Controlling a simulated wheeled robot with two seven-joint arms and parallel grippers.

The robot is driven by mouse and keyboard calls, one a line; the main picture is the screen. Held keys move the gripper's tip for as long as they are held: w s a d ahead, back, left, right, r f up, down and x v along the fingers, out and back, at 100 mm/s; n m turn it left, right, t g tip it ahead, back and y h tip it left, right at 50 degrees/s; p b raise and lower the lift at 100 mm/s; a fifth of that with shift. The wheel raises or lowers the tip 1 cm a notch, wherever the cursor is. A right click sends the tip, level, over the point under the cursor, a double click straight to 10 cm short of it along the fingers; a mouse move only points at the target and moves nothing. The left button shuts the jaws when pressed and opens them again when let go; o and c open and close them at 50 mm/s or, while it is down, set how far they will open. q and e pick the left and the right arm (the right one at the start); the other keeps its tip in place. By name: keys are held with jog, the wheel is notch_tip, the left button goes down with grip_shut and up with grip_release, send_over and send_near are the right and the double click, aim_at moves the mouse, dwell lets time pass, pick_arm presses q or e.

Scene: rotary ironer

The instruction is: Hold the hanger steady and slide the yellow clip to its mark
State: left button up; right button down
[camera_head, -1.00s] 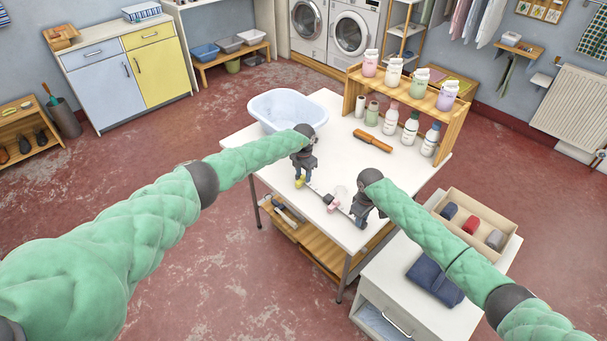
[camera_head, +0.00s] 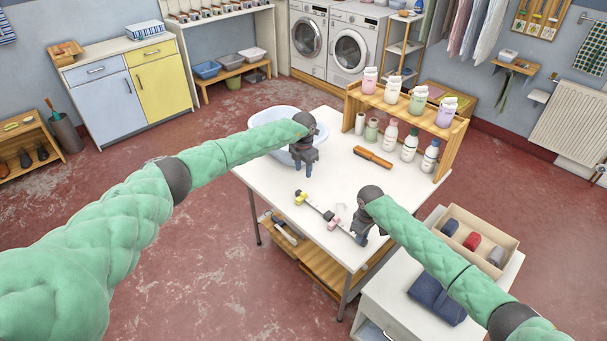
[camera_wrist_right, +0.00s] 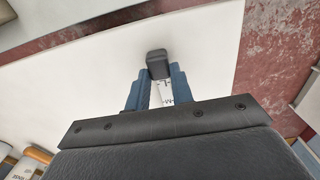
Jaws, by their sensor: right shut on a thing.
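The hanger is a thin pale bar (camera_head: 314,207) lying across the front of the white table. The yellow clip (camera_head: 299,196) is at its far left end. A pink clip (camera_head: 334,222) and a small dark part (camera_head: 328,215) sit further along the bar. My right gripper (camera_head: 361,236) is shut on the bar's near right end. The right wrist view shows its blue fingers around a white piece with dark marks (camera_wrist_right: 168,94), with a dark block (camera_wrist_right: 157,64) just beyond. My left gripper (camera_head: 303,170) is open and empty, above the table behind the yellow clip, apart from it.
A pale blue basin (camera_head: 270,119) stands at the table's back left, partly behind my left arm. An orange-handled brush (camera_head: 373,157) lies mid-table. A wooden shelf (camera_head: 452,143) with several bottles stands at the back right. The table between the brush and hanger is mostly clear.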

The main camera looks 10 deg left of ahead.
dwell(0.3)
jog(key=c, duration=1.1)
grip_release()
jog(key=shift+c, duration=0.2)
jog(key=shift+r, duration=0.1)
